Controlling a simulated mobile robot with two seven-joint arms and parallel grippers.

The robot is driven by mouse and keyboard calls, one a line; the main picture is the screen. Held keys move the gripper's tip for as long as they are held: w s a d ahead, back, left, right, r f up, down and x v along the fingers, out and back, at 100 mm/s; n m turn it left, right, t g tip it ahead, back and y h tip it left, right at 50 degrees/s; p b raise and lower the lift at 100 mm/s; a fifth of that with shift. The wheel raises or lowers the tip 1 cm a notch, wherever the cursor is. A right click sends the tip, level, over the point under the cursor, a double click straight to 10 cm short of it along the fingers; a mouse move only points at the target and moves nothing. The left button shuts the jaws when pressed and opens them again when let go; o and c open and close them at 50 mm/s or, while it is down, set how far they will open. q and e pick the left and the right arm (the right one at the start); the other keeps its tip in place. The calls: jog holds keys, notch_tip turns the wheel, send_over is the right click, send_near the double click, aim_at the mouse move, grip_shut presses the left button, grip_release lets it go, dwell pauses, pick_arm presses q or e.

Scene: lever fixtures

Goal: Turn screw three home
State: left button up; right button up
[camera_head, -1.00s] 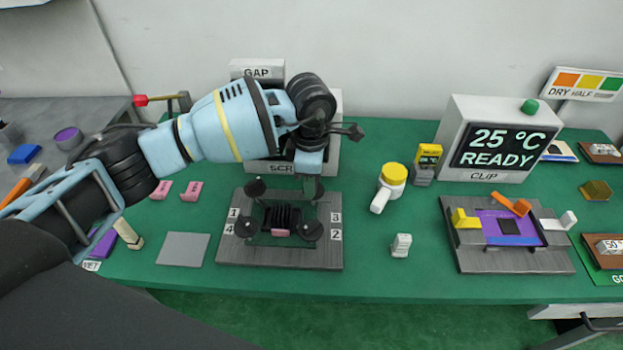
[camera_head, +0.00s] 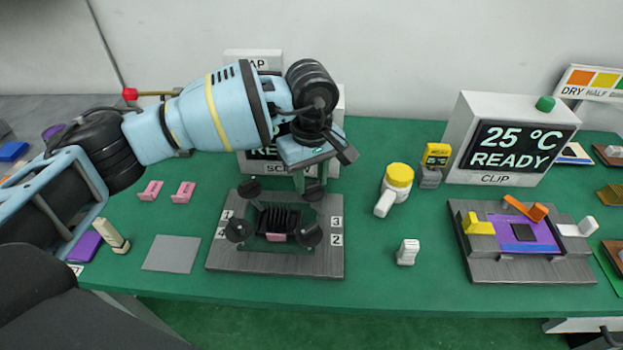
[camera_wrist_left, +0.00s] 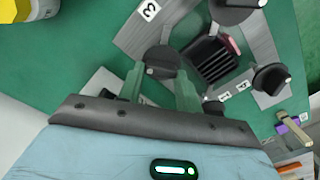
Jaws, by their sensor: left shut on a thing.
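Screw three, a round dark knob (camera_head: 314,190), stands at the upper right of the grey fixture plate (camera_head: 275,262), by the "3" label. My left gripper (camera_head: 306,182) points down over it. In the left wrist view, the two green fingers of my left gripper (camera_wrist_left: 160,88) are on either side of screw three (camera_wrist_left: 162,61), shut on its knob. The other dark knobs, such as screw two (camera_head: 308,235), stand around a black finned block (camera_head: 279,218) with a pink piece at its front. How far screw three is down cannot be told. My right gripper is not in view.
A white box with a screen (camera_head: 338,120) stands close behind the fixture, partly hidden by my arm. A yellow-capped white bottle (camera_head: 399,176) and a small white block (camera_head: 408,252) stand to the right. Two pink pieces (camera_head: 183,192) and a grey pad (camera_head: 170,253) lie left.

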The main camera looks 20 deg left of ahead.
pick_arm(q)
jog(key=m, duration=0.2)
jog(key=m+b, duration=0.1)
jog(key=shift+w+d+f+m, duration=0.1)
jog(key=shift+f+m, duration=0.05)
jog(key=shift+m, duration=0.25)
jog(key=m+b, duration=0.2)
jog(key=m, duration=0.1)
jog(key=shift+d, duration=0.1)
jog(key=m+b, duration=0.1)
jog(key=m, duration=0.2)
jog(key=m+b, duration=0.1)
jog(key=m, duration=0.1)
jog(key=m+b, duration=0.1)
jog(key=m, duration=0.2)
jog(key=shift+d+m, duration=0.2)
jog(key=shift+m, duration=0.1)
jog(key=o, duration=1)
jog(key=shift+r, duration=0.2)
